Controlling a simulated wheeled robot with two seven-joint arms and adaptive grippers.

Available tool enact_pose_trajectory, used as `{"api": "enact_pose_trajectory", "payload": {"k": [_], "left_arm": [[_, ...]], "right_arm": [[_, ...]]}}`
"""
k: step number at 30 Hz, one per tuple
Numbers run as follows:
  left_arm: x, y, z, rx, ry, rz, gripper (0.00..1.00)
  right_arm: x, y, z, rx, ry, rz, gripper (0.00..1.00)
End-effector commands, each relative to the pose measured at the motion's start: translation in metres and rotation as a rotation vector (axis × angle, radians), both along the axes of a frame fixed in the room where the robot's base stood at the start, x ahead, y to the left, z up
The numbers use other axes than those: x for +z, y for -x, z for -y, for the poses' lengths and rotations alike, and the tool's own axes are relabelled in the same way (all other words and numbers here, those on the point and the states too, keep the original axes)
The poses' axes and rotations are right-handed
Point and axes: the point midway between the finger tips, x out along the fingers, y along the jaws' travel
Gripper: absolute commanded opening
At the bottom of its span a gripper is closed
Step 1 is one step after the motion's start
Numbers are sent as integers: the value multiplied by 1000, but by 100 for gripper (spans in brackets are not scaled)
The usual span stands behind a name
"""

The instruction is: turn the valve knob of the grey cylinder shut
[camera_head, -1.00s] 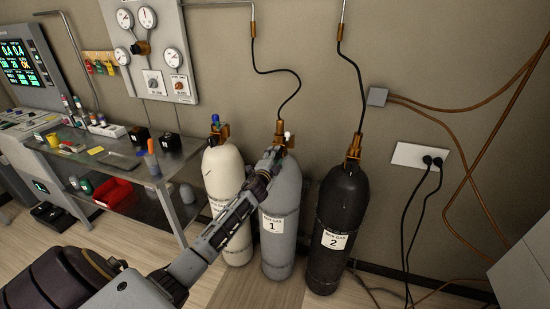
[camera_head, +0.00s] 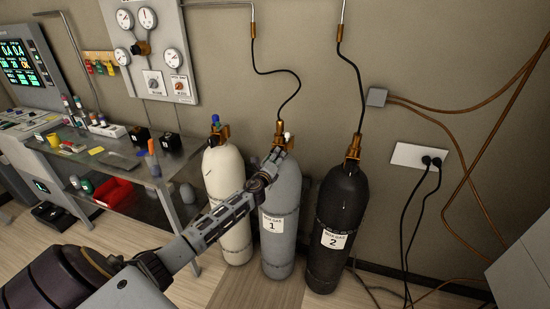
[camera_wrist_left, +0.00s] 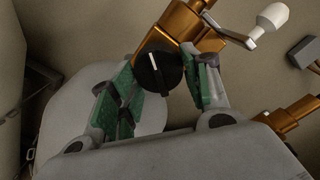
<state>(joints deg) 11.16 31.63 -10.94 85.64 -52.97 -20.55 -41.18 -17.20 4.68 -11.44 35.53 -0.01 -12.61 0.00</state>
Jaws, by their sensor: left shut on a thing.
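The grey cylinder (camera_head: 285,195) with label 1 stands upright between a cream one and a black one. Its brass valve (camera_head: 281,133) is on top, with a small white-ended handle (camera_head: 288,136). My left gripper (camera_head: 277,155) is at this valve, in front of it. In the left wrist view, the black round valve knob (camera_wrist_left: 158,69) with a pale line across its face sits between the green-padded fingers of the left gripper (camera_wrist_left: 165,78), which is shut on it. The white-ended handle (camera_wrist_left: 270,20) is clear of the fingers. My right gripper is in neither view.
The cream cylinder (camera_head: 224,180) stands close on the left and the black cylinder (camera_head: 338,210) close on the right. A metal bench (camera_head: 170,165) with small items is at the left. A black hose (camera_head: 297,80) rises from the grey cylinder's valve.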

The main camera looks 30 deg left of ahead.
Motion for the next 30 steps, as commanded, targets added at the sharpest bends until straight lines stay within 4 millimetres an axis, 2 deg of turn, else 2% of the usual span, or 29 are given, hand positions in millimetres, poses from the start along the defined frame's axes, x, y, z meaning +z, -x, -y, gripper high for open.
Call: {"api": "enact_pose_trajectory", "payload": {"k": [21, 30], "left_arm": [[-3, 1, -2, -3, -657, -162, 24], [-3, 2, -3, -3, -848, -207, 24]], "right_arm": [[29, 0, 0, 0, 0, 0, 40], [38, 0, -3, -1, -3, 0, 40]]}}
